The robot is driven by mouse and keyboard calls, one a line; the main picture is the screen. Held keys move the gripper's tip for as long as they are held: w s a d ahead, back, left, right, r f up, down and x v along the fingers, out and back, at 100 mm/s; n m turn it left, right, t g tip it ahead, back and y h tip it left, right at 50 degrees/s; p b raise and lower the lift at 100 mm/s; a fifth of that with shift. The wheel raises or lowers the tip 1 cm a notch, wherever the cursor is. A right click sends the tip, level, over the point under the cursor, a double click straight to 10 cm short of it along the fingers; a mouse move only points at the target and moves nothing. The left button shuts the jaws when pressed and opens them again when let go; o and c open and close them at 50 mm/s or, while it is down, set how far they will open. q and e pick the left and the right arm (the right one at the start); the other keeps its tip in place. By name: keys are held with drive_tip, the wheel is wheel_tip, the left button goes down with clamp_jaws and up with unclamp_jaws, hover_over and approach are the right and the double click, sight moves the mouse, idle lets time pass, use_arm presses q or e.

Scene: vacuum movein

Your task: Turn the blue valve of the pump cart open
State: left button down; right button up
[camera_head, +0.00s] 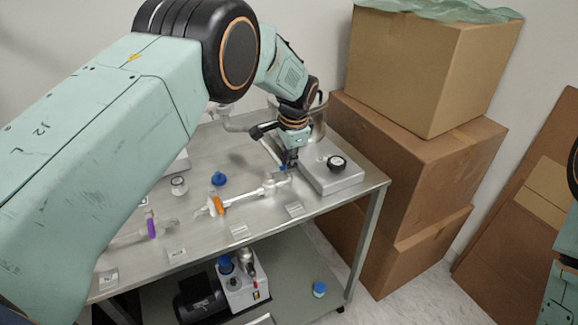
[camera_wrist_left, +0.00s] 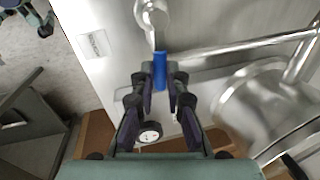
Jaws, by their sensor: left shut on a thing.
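The blue valve (camera_wrist_left: 160,66) is a small upright blue handle in the left wrist view, on a pale glass or metal fitting at the end of a tube. My left gripper (camera_wrist_left: 160,84) is shut on it, with one dark finger on each side. In the head view the left gripper (camera_head: 289,163) reaches down to the tabletop beside a steel block with a dial, and only a sliver of blue (camera_head: 282,168) shows under the fingers. My right gripper is not in view.
The steel table (camera_head: 262,222) carries clear glassware with an orange stopcock (camera_head: 217,205) and a purple stopcock (camera_head: 152,229), and a blue knob (camera_head: 218,179). A round dial (camera_head: 337,163) sits on the block. Stacked cardboard boxes (camera_head: 420,160) stand right. A white pump (camera_head: 242,288) is below.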

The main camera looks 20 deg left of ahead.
use_arm(q)
drive_tip(key=shift+w+a+r+n, duration=0.1)
drive_tip(key=shift+w+r+n, duration=0.05)
drive_tip(key=shift+w+n, duration=0.3)
drive_tip(key=shift+r, duration=0.1)
drive_tip(key=c, duration=1.6)
unclamp_jaws()
drive_tip(key=shift+c, duration=0.2)
drive_tip(key=shift+o, duration=1.4)
drive_tip(key=shift+s, duration=0.1)
wheel_tip(320, 180, up, 12)
drive_tip(key=s+d, duration=0.1)
drive_tip(key=shift+s+d+f, duration=0.25)
drive_tip(key=shift+s+d, duration=0.05)
drive_tip(key=shift+s, duration=0.05)
drive_tip(key=shift+s, duration=0.1)
